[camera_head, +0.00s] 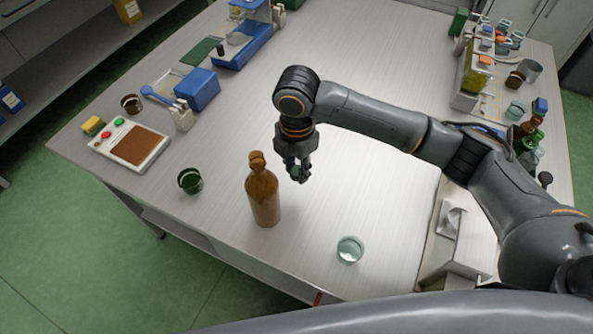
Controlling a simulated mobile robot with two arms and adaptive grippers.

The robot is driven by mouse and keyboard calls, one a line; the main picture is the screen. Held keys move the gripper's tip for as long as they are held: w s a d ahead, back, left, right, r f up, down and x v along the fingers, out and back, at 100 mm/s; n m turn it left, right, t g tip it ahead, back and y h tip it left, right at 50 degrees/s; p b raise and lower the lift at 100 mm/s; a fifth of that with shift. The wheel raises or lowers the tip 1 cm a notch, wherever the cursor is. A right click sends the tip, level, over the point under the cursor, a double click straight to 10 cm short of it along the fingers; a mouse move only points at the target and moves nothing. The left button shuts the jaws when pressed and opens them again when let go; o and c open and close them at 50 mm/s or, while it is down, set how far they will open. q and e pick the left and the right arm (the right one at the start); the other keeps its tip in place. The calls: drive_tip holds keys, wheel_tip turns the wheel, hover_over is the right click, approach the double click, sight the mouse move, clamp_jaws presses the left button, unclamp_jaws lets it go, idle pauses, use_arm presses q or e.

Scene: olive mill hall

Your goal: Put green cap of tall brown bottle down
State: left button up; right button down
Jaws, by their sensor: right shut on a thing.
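The tall brown bottle (264,197) stands upright on the pale table, left of my right gripper. Its brown neck shows no green cap on it. My right gripper (298,174) points down beside the bottle's neck, to its right and apart from it. It is shut on a small dark green thing, which looks like the green cap (290,163); the fingers hide much of it. My left gripper is not in view.
A dark green cup (190,181) stands left of the bottle and a clear glass dish (350,250) stands to its front right. A control box (130,145) and blue box (197,89) are farther left. Bottles crowd the right side (527,130). The table between is clear.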

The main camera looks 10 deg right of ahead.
sight(297, 166)
drive_tip(key=w+f, duration=0.3)
drive_tip(key=f, duration=0.1)
drive_tip(key=shift+w+d, duration=0.1)
drive_tip(key=shift+d, duration=0.2)
drive_tip(key=shift+f+p, duration=0.3)
drive_tip(key=shift+f, duration=1.1)
drive_tip(key=c, duration=1)
unclamp_jaws()
drive_tip(key=shift+f, duration=0.15)
drive_tip(key=shift+c, duration=0.2)
wheel_tip(297, 166, up, 12)
drive_tip(key=shift+r+b, duration=0.2)
drive_tip(key=shift+b, duration=0.2)
drive_tip(key=shift+a, duration=0.1)
